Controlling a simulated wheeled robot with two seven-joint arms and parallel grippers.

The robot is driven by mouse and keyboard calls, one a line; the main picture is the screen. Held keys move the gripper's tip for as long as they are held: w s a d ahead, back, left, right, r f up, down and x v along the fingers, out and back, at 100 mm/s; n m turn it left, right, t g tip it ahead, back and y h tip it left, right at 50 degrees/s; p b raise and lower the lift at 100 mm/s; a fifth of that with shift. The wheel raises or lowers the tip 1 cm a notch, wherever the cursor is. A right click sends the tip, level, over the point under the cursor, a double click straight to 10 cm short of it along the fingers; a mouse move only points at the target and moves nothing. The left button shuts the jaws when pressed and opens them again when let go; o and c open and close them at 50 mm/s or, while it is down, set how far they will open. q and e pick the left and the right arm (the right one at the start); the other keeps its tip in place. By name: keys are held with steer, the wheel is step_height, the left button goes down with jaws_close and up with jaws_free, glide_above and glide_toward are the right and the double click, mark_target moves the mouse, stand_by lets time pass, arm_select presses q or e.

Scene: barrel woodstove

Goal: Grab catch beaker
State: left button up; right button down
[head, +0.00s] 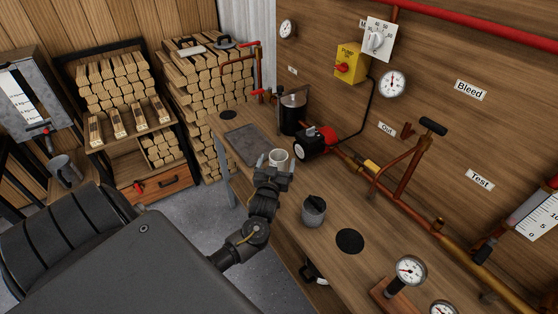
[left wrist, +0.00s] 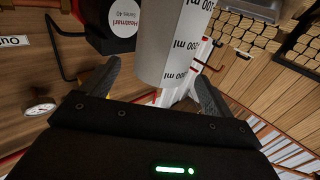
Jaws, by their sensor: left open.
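A small pale beaker (head: 278,157) stands on the wooden bench, just beyond my left gripper (head: 276,167). In the left wrist view a pale grey cylinder with "200 ml" lettering (left wrist: 176,42), which looks like the same beaker, reaches between the fingertips of my left gripper (left wrist: 157,78). The fingers are open, one on each side of it, with a visible gap at least on the left. I cannot tell whether the right finger touches it. The lower front of the beaker is partly hidden by the gripper in the head view. My right gripper is not in view.
A red and black pump (head: 316,142) and a dark canister (head: 292,114) stand close behind the beaker. A grey plate (head: 247,144) lies to the left. Copper pipes (head: 405,165) run along the wall.

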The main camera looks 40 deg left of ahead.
mark_target(280, 150)
arm_select(q)
steer(key=shift+w+a+r, duration=0.15)
steer(key=shift+w, duration=0.1)
steer(key=p+x, duration=0.1)
steer(key=x, duration=0.2)
steer(key=shift+w+a, duration=0.15)
steer(key=shift+w, duration=0.15)
steer(key=shift+w+a+p, duration=0.25)
steer(key=shift+w+p, duration=0.05)
steer(key=shift+w, duration=0.15)
steer(key=c, duration=1.3)
